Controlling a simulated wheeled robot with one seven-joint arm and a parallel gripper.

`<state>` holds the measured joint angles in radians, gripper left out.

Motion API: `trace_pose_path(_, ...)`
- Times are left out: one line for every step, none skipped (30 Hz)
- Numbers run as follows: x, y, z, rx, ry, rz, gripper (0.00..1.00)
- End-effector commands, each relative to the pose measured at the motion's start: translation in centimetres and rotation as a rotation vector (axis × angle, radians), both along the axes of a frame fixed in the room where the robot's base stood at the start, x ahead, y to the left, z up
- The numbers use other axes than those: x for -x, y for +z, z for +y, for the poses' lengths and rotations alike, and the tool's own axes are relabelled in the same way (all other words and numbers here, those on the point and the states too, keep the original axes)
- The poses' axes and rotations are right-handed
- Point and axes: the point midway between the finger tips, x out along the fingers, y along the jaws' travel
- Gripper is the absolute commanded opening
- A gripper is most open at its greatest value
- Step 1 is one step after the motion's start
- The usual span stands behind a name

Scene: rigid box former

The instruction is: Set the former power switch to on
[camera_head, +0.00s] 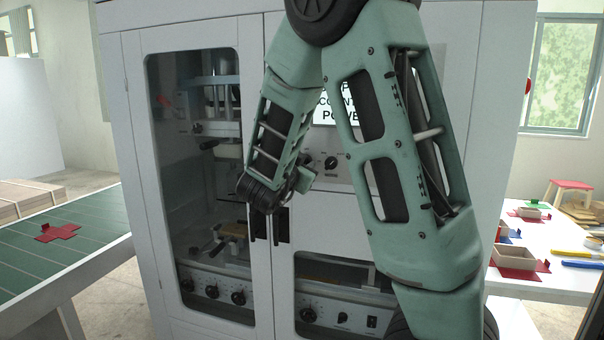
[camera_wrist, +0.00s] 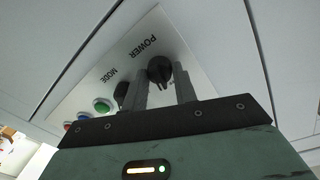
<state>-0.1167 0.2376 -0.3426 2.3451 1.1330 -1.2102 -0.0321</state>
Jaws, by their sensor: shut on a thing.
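The power switch is a round black rotary knob (camera_wrist: 160,69) in the wrist view, beside the word POWER on a light panel (camera_wrist: 186,62). My gripper (camera_wrist: 163,87) has its two grey fingers on either side of the knob's raised grip and is shut on it. Its on and off marks cannot be read. In the head view my gripper (camera_head: 303,180) reaches the front of the white box former (camera_head: 285,20). There my gripper and forearm hide part of the control panel, and a black knob (camera_head: 331,162) shows just right of the gripper, its label too small to read.
The wrist view shows a MODE knob (camera_wrist: 121,94) close to the fingers, and a green button (camera_wrist: 102,105). Black door handles (camera_head: 283,226) sit below my gripper. A green conveyor (camera_head: 75,245) stands left, and a white table (camera_head: 520,250) with trays stands right.

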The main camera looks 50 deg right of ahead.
Motion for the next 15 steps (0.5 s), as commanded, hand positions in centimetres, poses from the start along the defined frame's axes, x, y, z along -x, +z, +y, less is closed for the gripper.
trace_pose_path(0.06,-0.6,-0.03,-0.017,-0.002,-0.047,0.05)
trace_pose_path(0.07,-0.6,-0.04,-0.027,-0.002,-0.072,0.05)
trace_pose_path(0.08,-0.59,-0.04,-0.042,-0.002,-0.109,0.05)
trace_pose_path(0.07,-0.63,-0.03,-0.054,-0.001,-0.135,0.05)
trace_pose_path(0.08,-0.63,-0.02,-0.065,-0.001,-0.162,0.05)
trace_pose_path(0.08,-0.65,-0.02,-0.079,-0.001,-0.196,0.05)
trace_pose_path(0.09,-0.66,-0.03,-0.09,0.0,-0.223,0.05)
trace_pose_path(0.12,-0.63,-0.05,-0.101,-0.001,-0.25,0.05)
trace_pose_path(0.14,-0.65,-0.08,-0.115,-0.002,-0.285,0.05)
trace_pose_path(0.15,-0.65,-0.09,-0.126,-0.003,-0.312,0.05)
trace_pose_path(0.16,-0.66,-0.08,-0.137,-0.002,-0.337,0.05)
trace_pose_path(0.14,-0.69,-0.05,-0.151,-0.001,-0.372,0.05)
trace_pose_path(0.15,-0.67,-0.04,-0.162,0.0,-0.398,0.05)
trace_pose_path(0.16,-0.65,-0.05,-0.174,-0.001,-0.426,0.05)
trace_pose_path(0.17,-0.69,-0.06,-0.188,-0.002,-0.46,0.05)
